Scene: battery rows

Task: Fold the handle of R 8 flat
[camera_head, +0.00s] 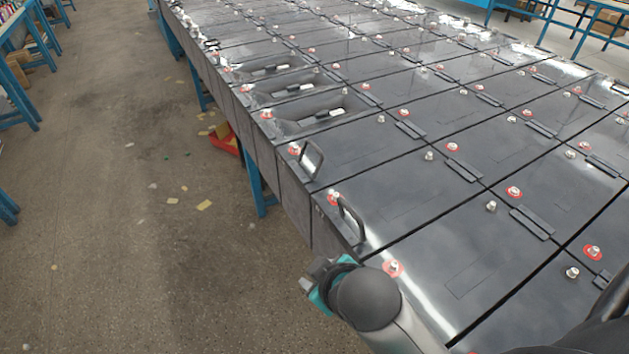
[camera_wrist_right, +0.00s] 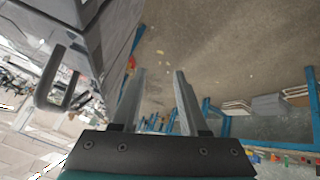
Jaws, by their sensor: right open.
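Two black battery handles stand up from the lids along the near left edge of the rows in the head view: one handle (camera_head: 351,218) closer to me, another handle (camera_head: 313,160) behind it. No label reading R 8 is legible, so I cannot tell which is its handle. My right gripper (camera_head: 314,282) is beside the battery edge, in front of the closer handle and apart from it. In the right wrist view my right gripper (camera_wrist_right: 160,72) is open and empty, its fingers over the floor. A raised handle (camera_wrist_right: 60,82) shows left of the fingers. My left gripper is not in view.
Other batteries have folded handles (camera_head: 464,168) and red-ringed terminals (camera_head: 392,268). Several lids have recesses (camera_head: 320,114) farther back. A red object (camera_head: 224,140) lies by the blue table leg (camera_head: 256,178). The floor (camera_head: 130,250) at left is mostly clear, with scattered scraps.

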